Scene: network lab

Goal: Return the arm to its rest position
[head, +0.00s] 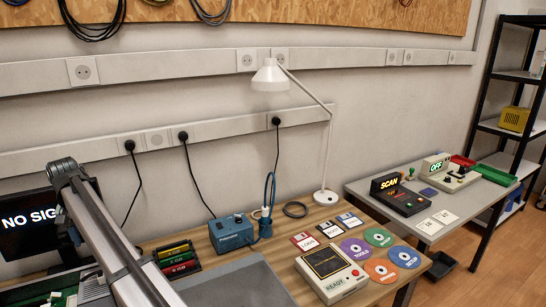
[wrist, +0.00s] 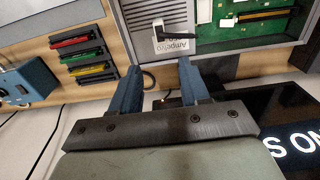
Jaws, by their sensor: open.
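My gripper (wrist: 158,90) shows in the wrist view with its two blue fingers apart and nothing between them. Beyond the fingertips lies a grey panel with a white label (wrist: 172,38) beside a green circuit board (wrist: 240,20). My arm crosses the lower left of the head view, and the gripper itself is not visible there. The monitor (head: 28,220) stands behind my arm in the head view, its "NO SIG" text partly covered. Part of the monitor also shows at the lower right of the wrist view (wrist: 290,140).
Colored memory modules (head: 176,258) lie in a dark holder near a blue box (head: 232,232) with cables. A white lamp (head: 325,150), disks and a READY device (head: 332,272) occupy the wooden table. A second table (head: 430,205) and a black shelf (head: 512,130) stand at right.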

